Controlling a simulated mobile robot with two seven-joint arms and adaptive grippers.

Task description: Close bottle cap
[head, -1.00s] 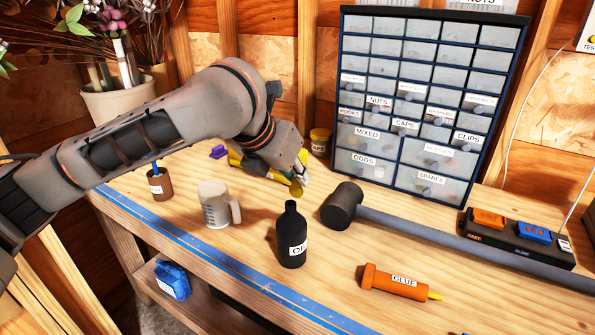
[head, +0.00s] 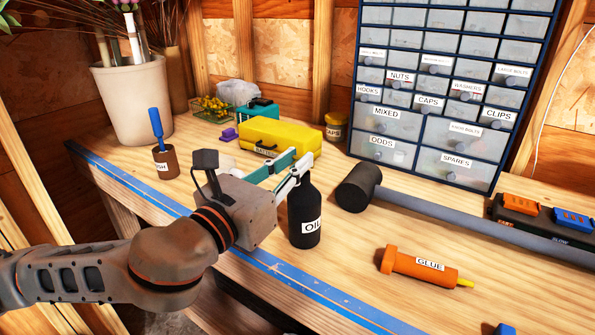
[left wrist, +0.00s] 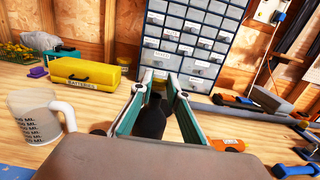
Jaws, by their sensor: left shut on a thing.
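The black oil bottle (head: 303,215) stands upright on the bench in the head view, with a white "OIL" label. My left gripper (head: 299,167) reaches to its top from the left. Its pale and green fingers are closed in at the neck and hide part of it. In the left wrist view my left gripper (left wrist: 159,80) has the dark bottle (left wrist: 152,122) between its fingers. I cannot make out a separate cap or whether one sits on the bottle. My right gripper is not in view.
A hammer (head: 358,187) lies close right of the bottle, an orange glue tube (head: 422,268) in front right. A yellow case (head: 280,136) and drawer cabinet (head: 437,150) stand behind. A measuring mug (left wrist: 38,125) shows in the left wrist view. Blue tape (head: 320,292) runs along the front edge.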

